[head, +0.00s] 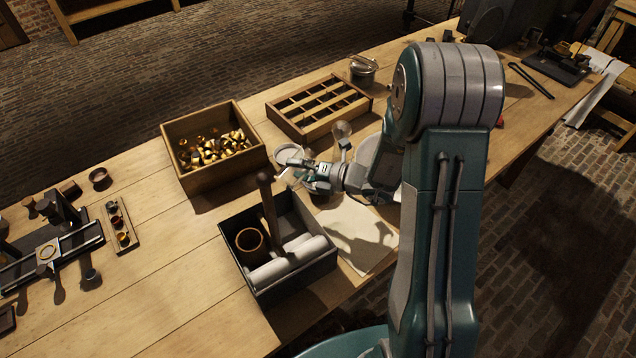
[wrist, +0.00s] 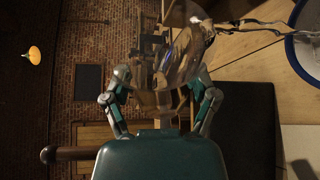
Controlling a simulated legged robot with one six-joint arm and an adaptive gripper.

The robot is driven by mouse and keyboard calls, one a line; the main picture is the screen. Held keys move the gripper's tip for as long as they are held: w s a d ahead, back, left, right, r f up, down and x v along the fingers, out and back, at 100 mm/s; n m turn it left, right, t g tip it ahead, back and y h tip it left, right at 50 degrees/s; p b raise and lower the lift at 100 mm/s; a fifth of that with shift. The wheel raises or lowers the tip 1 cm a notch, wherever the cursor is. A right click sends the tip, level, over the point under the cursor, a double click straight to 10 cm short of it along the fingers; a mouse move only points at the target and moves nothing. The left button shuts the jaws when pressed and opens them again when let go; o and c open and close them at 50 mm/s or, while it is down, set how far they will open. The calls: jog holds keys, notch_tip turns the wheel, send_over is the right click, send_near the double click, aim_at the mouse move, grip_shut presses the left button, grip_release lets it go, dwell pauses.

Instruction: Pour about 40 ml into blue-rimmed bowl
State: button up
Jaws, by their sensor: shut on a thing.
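My gripper (wrist: 165,92) is shut on a clear glass vessel (wrist: 187,58), which is tilted. A thin, shiny clear strand, seemingly liquid, runs from the vessel's mouth toward the blue-rimmed bowl (wrist: 291,50) in the wrist view. The bowl has a pale inside and is cut off by the picture's edge; its liquid level cannot be read. In the head view my gripper (head: 312,175) is above the table beside a pale round dish (head: 288,154), which looks like the same bowl. The held glass is small and hard to make out there.
A dark caddy (head: 285,291) with an upright wooden handle and white rolls stands close in front of my gripper. A wooden box of brass pieces (head: 217,178) is to the left. A divided tray (head: 300,128) and metal pot (head: 362,69) stand behind. Paper (head: 352,240) lies beside the caddy.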

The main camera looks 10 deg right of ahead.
jog(key=shift+s+n+h, duration=0.1)
jog(key=shift+n+h, duration=0.5)
jog(key=shift+n, duration=0.5)
jog(key=shift+f+n+h, duration=0.6)
jog(key=shift+f+n, duration=0.05)
jog(key=shift+n, duration=0.25)
jog(key=shift+o, duration=0.6)
jog(key=shift+s+d+f+n+t, duration=0.15)
jog(key=shift+n+t, duration=0.15)
jog(key=shift+n, duration=0.2)
jog(key=shift+h, duration=0.3)
jog(key=shift+o, duration=0.2)
